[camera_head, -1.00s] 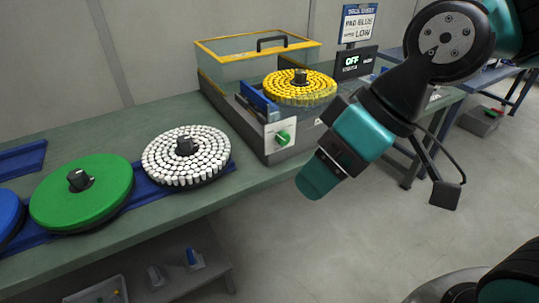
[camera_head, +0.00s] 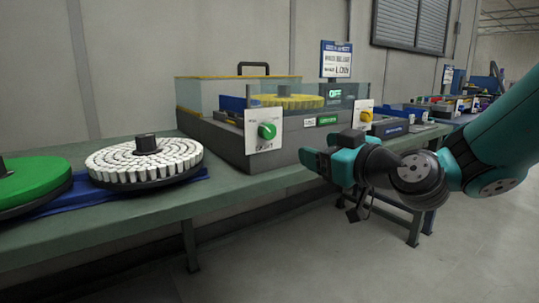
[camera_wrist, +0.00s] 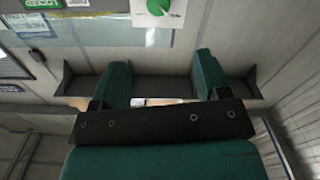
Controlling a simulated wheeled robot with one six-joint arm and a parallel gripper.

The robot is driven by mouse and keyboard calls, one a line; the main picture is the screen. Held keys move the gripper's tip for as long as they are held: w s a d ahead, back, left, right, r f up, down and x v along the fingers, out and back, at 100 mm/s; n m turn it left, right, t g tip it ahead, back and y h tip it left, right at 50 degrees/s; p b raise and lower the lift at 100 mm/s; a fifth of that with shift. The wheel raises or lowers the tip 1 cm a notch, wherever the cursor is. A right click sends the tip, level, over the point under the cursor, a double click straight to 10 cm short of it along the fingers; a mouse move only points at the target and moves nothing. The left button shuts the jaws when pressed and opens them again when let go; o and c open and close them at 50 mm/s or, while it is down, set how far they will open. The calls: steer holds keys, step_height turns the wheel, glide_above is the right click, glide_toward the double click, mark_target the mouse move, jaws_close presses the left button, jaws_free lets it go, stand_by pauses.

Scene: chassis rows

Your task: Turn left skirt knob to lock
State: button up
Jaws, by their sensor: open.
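The left skirt knob is a green knob (camera_head: 267,131) on a white plate (camera_head: 258,146) at the left of the grey machine's front. In the wrist view the green knob (camera_wrist: 157,7) shows at the top edge, partly cut off, beyond the fingers. A second knob, orange-yellow (camera_head: 366,115), sits on a white plate further right. My gripper (camera_head: 312,160) is to the right of the green knob and lower, in front of the machine, apart from both knobs. In the wrist view my gripper (camera_wrist: 163,75) has its two teal fingers spread with nothing between them.
A disc of white pieces (camera_head: 146,163) and a green disc (camera_head: 30,186) lie on the bench at left. A clear-walled guard (camera_head: 215,91) encloses a yellow disc (camera_head: 287,101). A sign (camera_head: 336,60) stands behind. The floor in front of the bench is open.

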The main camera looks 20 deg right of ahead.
mark_target(270, 132)
steer(key=p+x, duration=0.9)
steer(key=x, duration=0.8)
steer(key=shift+w, duration=0.2)
steer(key=c, duration=0.9)
